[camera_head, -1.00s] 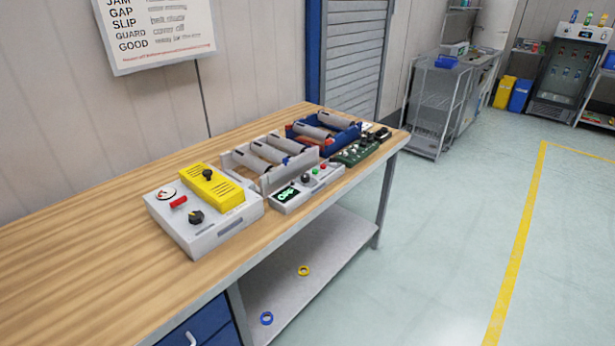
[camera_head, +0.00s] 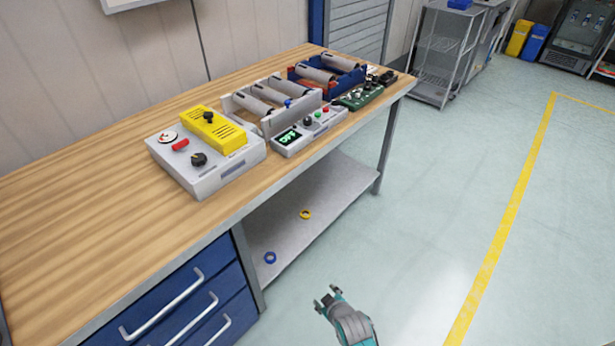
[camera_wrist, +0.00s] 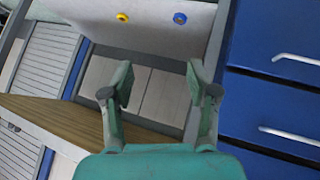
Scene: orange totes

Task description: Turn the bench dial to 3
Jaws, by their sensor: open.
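A grey control box (camera_head: 222,178) on the wooden bench has a black dial (camera_head: 198,159), a red handle, a white gauge and a yellow cover with another black knob (camera_head: 208,116). Beside it to the right, a smaller grey panel (camera_head: 292,149) has a lit green display, a black knob (camera_head: 308,121) and coloured buttons. Which one is the bench dial, and any numbers around it, I cannot tell. My gripper (camera_head: 326,297) is open and empty, out over the floor in front of the bench and below its top. In the wrist view my gripper (camera_wrist: 160,88) shows its fingers apart with nothing between them.
A grey roller conveyor (camera_head: 272,92), a blue bin (camera_head: 326,82) and a green circuit board (camera_head: 360,96) stand farther along the bench. Blue drawers (camera_head: 190,312) and a lower shelf (camera_head: 330,196) with a yellow ring and a blue ring lie beneath. The floor to the right is clear.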

